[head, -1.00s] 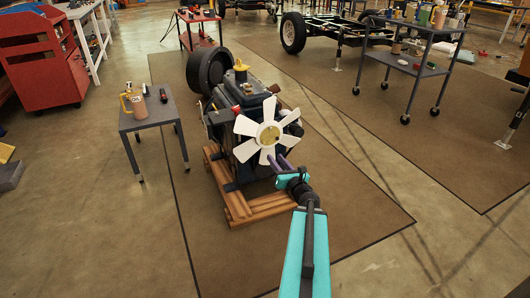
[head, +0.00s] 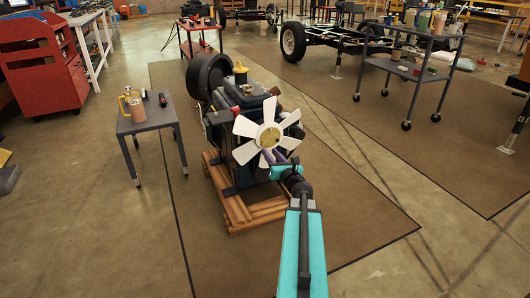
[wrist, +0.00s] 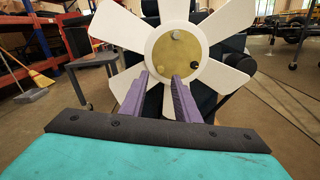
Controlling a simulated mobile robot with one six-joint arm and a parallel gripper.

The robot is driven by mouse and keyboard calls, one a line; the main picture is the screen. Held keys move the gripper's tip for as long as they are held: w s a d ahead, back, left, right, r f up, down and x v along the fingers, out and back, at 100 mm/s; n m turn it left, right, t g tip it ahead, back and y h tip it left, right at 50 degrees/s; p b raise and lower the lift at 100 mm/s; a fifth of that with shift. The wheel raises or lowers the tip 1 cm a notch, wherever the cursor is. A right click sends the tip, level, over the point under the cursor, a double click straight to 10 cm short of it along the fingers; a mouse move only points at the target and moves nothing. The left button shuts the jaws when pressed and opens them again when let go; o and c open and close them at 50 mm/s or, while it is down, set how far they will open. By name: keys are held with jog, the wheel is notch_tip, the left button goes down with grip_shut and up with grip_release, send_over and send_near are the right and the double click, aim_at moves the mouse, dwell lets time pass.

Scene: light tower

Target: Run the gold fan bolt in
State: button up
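The white fan (head: 246,127) is on the front of the engine, with a round brass-coloured hub plate (head: 265,140) at its middle. In the wrist view the hub plate (wrist: 165,53) fills the centre. A small gold bolt head (wrist: 178,35) stands out near its upper edge, and a greyer round spot (wrist: 178,62) shows near its centre. My gripper (head: 279,157) is in front of the fan's lower part. In the wrist view its purple fingers (wrist: 160,78) are apart, just below the hub, with nothing seen between them. Contact with the fan cannot be told.
The engine (head: 242,97) rests on a wooden pallet (head: 240,208). A small grey table (head: 146,123) with a mug and other items stands to its left. A grey cart (head: 410,73) stands at the right back. The mat (head: 335,205) right of the engine is clear.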

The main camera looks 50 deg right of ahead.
aim_at(264, 145)
jog(key=shift+b+x, duration=0.55)
jog(key=shift+x, duration=1.8)
jog(key=shift+c, duration=0.4)
grip_shut()
jog(key=shift+a, duration=0.2)
